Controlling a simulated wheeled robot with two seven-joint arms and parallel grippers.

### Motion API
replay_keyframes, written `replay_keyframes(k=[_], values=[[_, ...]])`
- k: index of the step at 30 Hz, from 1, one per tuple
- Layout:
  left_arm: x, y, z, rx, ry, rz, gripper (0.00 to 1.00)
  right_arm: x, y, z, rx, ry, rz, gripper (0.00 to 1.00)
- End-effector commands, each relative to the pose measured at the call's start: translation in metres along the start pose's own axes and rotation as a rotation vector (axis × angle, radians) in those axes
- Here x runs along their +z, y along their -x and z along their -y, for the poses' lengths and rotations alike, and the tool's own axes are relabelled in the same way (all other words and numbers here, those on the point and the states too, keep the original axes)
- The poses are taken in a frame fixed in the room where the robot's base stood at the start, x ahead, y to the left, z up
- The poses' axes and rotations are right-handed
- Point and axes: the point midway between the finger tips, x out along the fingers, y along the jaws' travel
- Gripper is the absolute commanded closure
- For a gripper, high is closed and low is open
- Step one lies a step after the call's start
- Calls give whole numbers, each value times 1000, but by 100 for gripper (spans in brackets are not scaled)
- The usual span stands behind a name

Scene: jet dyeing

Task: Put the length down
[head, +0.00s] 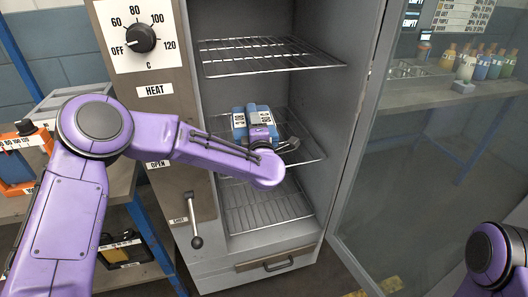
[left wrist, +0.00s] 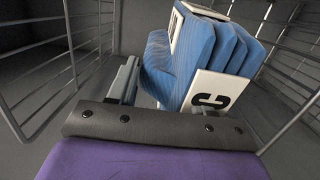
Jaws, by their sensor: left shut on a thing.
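The length is a folded blue cloth (head: 239,124) with white label cards, inside the open grey cabinet at the level of its middle wire rack (head: 309,150). It also shows in the left wrist view (left wrist: 198,48), tilted there, with a white card carrying a black letter. My left gripper (head: 270,138) reaches into the cabinet and is shut on the cloth; its fingers are partly hidden by my wrist. I cannot tell whether the cloth touches the rack. My right arm shows only at the lower right corner, and its gripper is out of view.
An upper wire rack (head: 270,57) and a lower rack (head: 262,207) sit above and below. The glass door (head: 430,170) stands open at the right. A HEAT dial (head: 141,38) and a lever (head: 192,222) are on the left panel. Cabinet walls are close around the gripper.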

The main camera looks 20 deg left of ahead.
Motion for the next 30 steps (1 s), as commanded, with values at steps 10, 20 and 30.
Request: replay_keyframes(k=[10,20,30], values=[[34,-23,22,-8,-9,-126,90,11,-29,3,-1,-1,-3,57],[32,-22,74,-6,-8,-126,90,11,-30,3,-2,-1,-3,57],[32,-22,96,-4,-5,-126,90,11,-30,3,-1,-1,-3,57]])
